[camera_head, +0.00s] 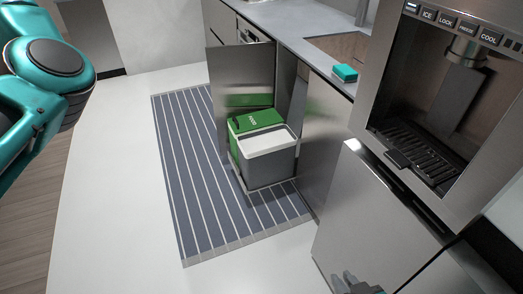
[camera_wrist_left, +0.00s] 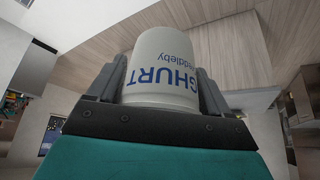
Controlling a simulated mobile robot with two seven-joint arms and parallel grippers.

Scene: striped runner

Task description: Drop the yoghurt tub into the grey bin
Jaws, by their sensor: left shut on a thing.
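The yoghurt tub (camera_wrist_left: 165,55), white with blue lettering, is in the left wrist view. My left gripper (camera_wrist_left: 160,78) is shut on it, with one finger on each side. In the head view only a teal part of my left arm shows; its gripper and the tub are out of that picture. The grey bin (camera_head: 270,170) has a pale rim and an open top. It stands in a pulled-out cabinet unit. My right gripper (camera_head: 357,284) is cut off at the bottom edge of the head view, and its opening is unclear.
A green bin (camera_head: 257,119) stands directly behind the grey one. A striped runner (camera_head: 197,180) lies on the pale floor beside them. A teal sponge (camera_head: 345,73) is on the counter. A fridge with a dispenser (camera_head: 425,155) stands at right. The floor at left is clear.

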